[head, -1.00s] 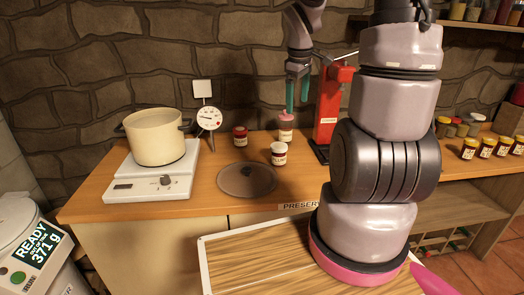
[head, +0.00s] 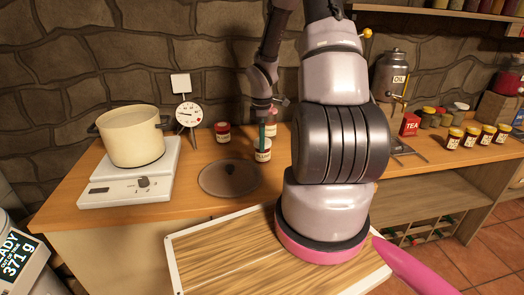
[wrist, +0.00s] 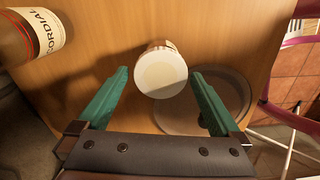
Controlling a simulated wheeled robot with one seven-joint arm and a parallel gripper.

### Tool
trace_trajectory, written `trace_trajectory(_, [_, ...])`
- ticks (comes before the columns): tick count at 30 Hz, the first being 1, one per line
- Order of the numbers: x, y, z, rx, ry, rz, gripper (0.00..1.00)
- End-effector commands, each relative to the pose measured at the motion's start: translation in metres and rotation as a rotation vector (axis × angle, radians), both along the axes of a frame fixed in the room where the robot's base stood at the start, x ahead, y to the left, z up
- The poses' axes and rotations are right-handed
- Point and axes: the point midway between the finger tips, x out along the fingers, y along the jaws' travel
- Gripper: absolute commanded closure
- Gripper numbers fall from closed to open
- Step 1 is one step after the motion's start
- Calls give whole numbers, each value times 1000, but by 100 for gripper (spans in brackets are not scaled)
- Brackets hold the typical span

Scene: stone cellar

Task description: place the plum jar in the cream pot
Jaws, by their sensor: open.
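The cream pot (head: 133,143) stands open-topped on a white hot plate at the left of the counter. A white-lidded jar (head: 263,155) stands on the counter right of a dark round lid; it also shows in the wrist view (wrist: 162,76). Its label is too small to read, so I cannot tell whether it is the plum jar. My gripper (head: 266,134) is open above this jar, pointing down. In the wrist view my gripper (wrist: 160,74) has its green fingers either side of the jar's white top, with small gaps seen.
The dark lid (head: 230,178) lies flat between pot and jar. A dial on a stand (head: 189,115) is behind. A cordial bottle (wrist: 32,36) is near my gripper.

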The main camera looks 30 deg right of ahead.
Motion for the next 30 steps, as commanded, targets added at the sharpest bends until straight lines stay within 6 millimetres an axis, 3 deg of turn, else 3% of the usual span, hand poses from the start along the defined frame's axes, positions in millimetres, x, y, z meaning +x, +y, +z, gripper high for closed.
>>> trace_trajectory(9, [-1,-1,-44,0,3,2,0])
trace_trajectory(18, [-1,-2,-50,0,1,0,0])
trace_trajectory(20, [-1,-2,-50,0,1,0,19])
trace_trajectory(24, [-1,-2,-50,0,1,0,73])
trace_trajectory(26, [-1,-2,-50,0,1,0,94])
trace_trajectory(27, [-1,-2,-49,0,0,0,100])
trace_trajectory(30, [-1,-2,-49,0,0,0,100])
